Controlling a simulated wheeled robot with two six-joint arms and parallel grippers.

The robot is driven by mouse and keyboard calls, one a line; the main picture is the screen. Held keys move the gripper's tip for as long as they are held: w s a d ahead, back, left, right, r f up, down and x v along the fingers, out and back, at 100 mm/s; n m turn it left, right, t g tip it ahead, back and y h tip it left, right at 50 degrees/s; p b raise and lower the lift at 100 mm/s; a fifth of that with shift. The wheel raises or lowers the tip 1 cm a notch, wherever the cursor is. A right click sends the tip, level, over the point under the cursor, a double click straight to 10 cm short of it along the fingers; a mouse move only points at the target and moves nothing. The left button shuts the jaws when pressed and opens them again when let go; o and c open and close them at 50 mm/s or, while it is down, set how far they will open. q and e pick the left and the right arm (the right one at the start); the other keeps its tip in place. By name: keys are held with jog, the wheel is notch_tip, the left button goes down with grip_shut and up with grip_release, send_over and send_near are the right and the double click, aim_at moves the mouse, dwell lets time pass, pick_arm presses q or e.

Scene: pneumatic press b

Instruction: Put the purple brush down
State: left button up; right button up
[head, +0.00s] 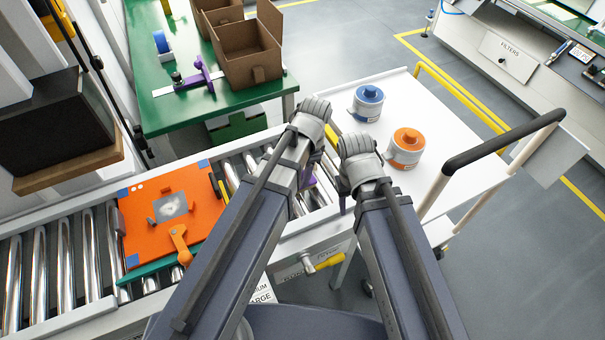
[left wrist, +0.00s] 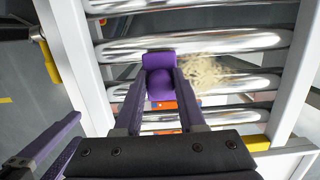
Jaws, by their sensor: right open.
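The purple brush (left wrist: 157,80) with pale bristles (left wrist: 205,74) is between the fingers of my left gripper (left wrist: 158,98) in the left wrist view. The gripper is shut on its handle, over the metal conveyor rollers (left wrist: 195,42); I cannot tell whether the brush touches them. In the head view my left gripper (head: 306,178) is over the conveyor's right end, mostly hidden by its own arm, and the brush cannot be made out. My right gripper (head: 343,200) is open near the white cart; its purple fingers also show at the lower left of the left wrist view.
An orange plate (head: 150,236) with a grey patch lies on the conveyor at left. The white cart (head: 440,110) carries a blue-lidded jar (head: 367,103) and an orange-lidded jar (head: 405,148). A green table (head: 150,60) with cardboard boxes (head: 248,50) and a purple clamp-like piece (head: 203,74) stands behind.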

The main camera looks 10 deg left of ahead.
pick_arm(q)
jog(key=o, duration=0.4)
jog(key=shift+r, duration=0.15)
pick_arm(e)
jog(key=shift+r, duration=0.15)
pick_arm(q)
jog(key=r+p, duration=0.4)
jog(key=d+r+p, duration=0.1)
jog(key=r+p, duration=0.3)
jog(key=w+r+p, duration=0.1)
jog(key=r+p, duration=0.3)
jog(key=shift+d, duration=0.2)
pick_arm(e)
notch_tip(320, 180, up, 12)
